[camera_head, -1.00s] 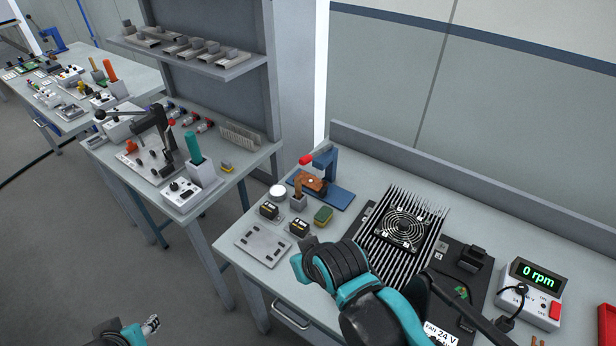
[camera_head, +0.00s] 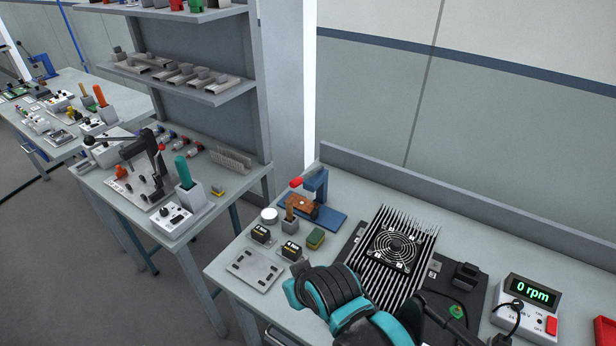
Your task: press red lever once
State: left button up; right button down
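The red lever (camera_head: 296,183) sticks out to the left from the top of a small blue press (camera_head: 318,188) on the near workbench. A brown block (camera_head: 301,206) sits under it on the blue base. My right gripper (camera_head: 301,268) is in front of the press, near the metal plate and the small black boxes, apart from the lever. Its fingers are mostly hidden behind its own wrist, so I cannot tell whether it is open or shut. My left gripper is out of view.
A finned heat sink with a fan (camera_head: 394,251) lies right of the press. A meter reading 0 rpm (camera_head: 527,310) stands further right.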

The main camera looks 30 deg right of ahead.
aim_at(295, 182)
jog(key=i+j+z, duration=0.5)
jog(key=i+j, duration=0.15)
jog(key=j, duration=0.2)
jog(key=i+j+z, duration=0.2)
jog(key=j, duration=0.3)
jog(key=i, duration=0.1)
